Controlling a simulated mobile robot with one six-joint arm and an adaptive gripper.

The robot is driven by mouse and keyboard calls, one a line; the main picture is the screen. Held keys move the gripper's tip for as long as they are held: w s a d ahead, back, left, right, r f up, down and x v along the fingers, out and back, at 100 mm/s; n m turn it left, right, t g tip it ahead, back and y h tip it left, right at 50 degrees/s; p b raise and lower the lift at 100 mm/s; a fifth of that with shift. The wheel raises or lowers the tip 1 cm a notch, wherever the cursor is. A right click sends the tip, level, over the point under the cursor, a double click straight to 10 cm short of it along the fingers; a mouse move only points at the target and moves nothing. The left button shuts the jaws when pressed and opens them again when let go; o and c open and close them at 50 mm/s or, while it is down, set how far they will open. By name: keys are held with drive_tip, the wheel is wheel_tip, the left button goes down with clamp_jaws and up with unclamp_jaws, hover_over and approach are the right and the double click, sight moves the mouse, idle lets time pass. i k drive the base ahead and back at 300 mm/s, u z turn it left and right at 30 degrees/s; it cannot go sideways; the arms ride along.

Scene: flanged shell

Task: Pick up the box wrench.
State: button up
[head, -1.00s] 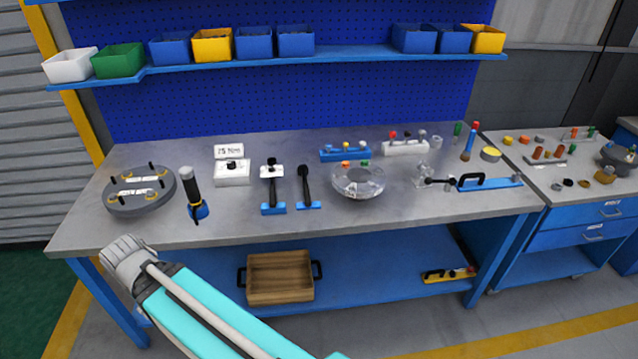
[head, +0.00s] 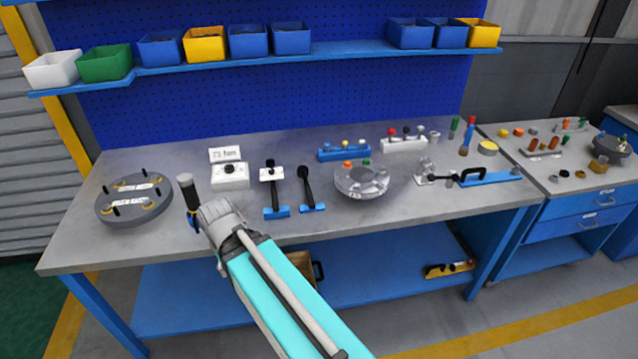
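I cannot tell for sure which thing is the box wrench. Two dark long-handled tools rest in blue holders on the workbench: one with a white block at its far end (head: 270,185), and a plain black one (head: 307,187) just right of it. An upright black-handled tool (head: 188,190) stands further left, its lower part partly hidden by my arm. My arm reaches in from below, its grey end over the bench's front edge beside that upright tool. My gripper's fingers do not show.
A round grey flanged plate (head: 134,199) lies at the bench's left. A clear round shell (head: 361,182) sits right of the holders, and a blue fixture with a black handle (head: 490,178) further right. Bins line the shelf (head: 330,54) above. The front bench strip (head: 330,232) is clear.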

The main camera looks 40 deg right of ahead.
sight(302, 170)
drive_tip(key=z, duration=0.85)
drive_tip(key=i, duration=0.6)
drive_tip(key=u, duration=0.1)
drive_tip(key=k, duration=0.6)
drive_tip(key=z, duration=0.1)
